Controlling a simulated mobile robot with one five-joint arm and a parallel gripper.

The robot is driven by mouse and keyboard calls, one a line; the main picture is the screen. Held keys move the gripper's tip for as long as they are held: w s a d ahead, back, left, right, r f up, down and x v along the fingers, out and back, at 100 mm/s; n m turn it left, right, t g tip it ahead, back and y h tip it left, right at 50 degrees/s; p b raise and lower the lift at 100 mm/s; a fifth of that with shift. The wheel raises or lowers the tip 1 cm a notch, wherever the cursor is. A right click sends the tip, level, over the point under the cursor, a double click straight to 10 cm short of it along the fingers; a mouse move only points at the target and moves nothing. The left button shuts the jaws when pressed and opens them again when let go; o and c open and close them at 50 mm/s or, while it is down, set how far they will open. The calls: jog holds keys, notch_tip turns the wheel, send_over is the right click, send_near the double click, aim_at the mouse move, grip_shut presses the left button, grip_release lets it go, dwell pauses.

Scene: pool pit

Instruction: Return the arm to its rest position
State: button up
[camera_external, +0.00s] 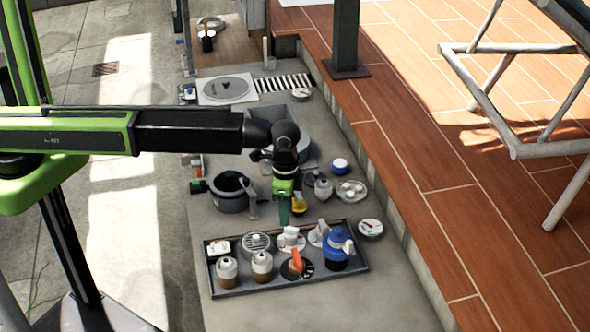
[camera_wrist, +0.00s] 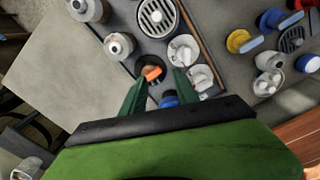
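My arm reaches in from the left in the external view, and its wrist bends down over the work area. My gripper (camera_external: 284,212) points down above the back edge of a dark tray (camera_external: 222,293). In the wrist view my gripper (camera_wrist: 159,77) has its two green fingers apart, with nothing held between them. An orange-handled valve (camera_wrist: 152,74) shows in the gap between the fingers, below them. The same orange handle (camera_external: 297,260) stands in the tray in the external view. A blue part (camera_wrist: 169,98) is partly hidden by my gripper.
The tray holds several fittings, including a blue-topped pump (camera_external: 338,245) and brown-based jars (camera_external: 227,271). A dark pot (camera_external: 231,191) stands left of my gripper; a round gauge (camera_external: 370,228) lies to the right. A dark post (camera_external: 345,40) rises behind. Floor at left is mostly clear.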

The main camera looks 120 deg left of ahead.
jog(key=d+f+m+b, duration=0.1)
jog(key=d+f+b, duration=0.1)
jog(key=d, duration=0.6)
jog(key=d+f+m+b, duration=0.1)
jog(key=d+f, duration=0.2)
jog(key=d, duration=0.5)
jog(key=s+d+f+m+b, duration=0.2)
jog(key=s+d, duration=0.2)
jog(key=d, duration=0.5)
jog(key=s+d+f+m+b, duration=0.1)
jog(key=s+d+f+b, duration=0.2)
jog(key=d, duration=0.6)
jog(key=s+d+r, duration=0.1)
jog(key=s+d, duration=0.1)
jog(key=s, duration=0.5)
notch_tip(320, 180, down, 40)
jog(key=b, duration=3.9)
jog(key=shift+r, duration=0.1)
